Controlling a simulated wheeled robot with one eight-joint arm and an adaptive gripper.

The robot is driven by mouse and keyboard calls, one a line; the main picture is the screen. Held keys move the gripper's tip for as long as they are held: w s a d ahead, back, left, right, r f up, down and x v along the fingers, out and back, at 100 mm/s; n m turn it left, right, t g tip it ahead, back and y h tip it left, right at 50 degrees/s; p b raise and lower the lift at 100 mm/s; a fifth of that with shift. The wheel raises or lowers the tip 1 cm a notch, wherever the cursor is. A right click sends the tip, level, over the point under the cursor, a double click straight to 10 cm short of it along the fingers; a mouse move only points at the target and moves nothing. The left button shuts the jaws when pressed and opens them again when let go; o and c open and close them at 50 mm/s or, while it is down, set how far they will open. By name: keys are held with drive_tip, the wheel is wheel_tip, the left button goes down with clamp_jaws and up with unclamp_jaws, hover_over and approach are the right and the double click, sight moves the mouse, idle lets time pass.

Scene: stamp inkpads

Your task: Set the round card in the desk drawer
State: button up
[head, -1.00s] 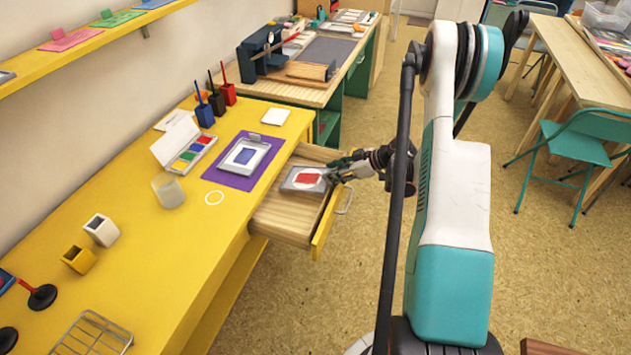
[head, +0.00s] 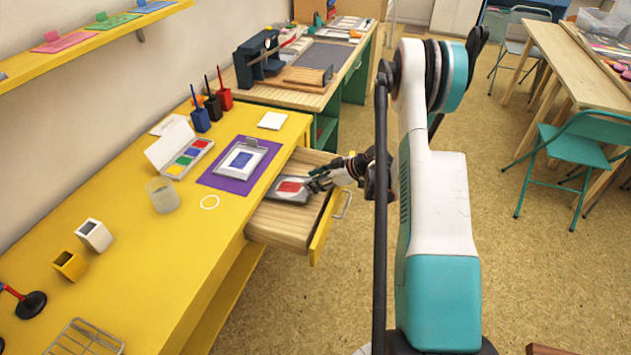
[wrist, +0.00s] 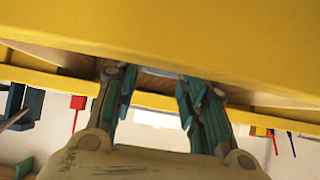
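The desk drawer (head: 280,222) stands pulled out from the yellow desk. My gripper (head: 318,182) reaches over the drawer front from the right, at the tray's right edge. In the wrist view, my two fingers (wrist: 158,90) stand apart with a pale grey-blue edge between their tips, seemingly the tray. Whether the tray touches the drawer floor is unclear.
On the desk, a purple mat (head: 214,180) bears a grey holder with a blue-square card. The drawer's yellow front (head: 322,232) rises below my arm. The drawer's near part is bare.

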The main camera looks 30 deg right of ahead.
drive_tip(key=shift+o, duration=0.7)
drive_tip(key=shift+r, duration=0.1)
drive_tip(key=p+v, duration=0.3)
drive_tip(key=v, duration=0.9)
drive_tip(key=shift+p, duration=0.4)
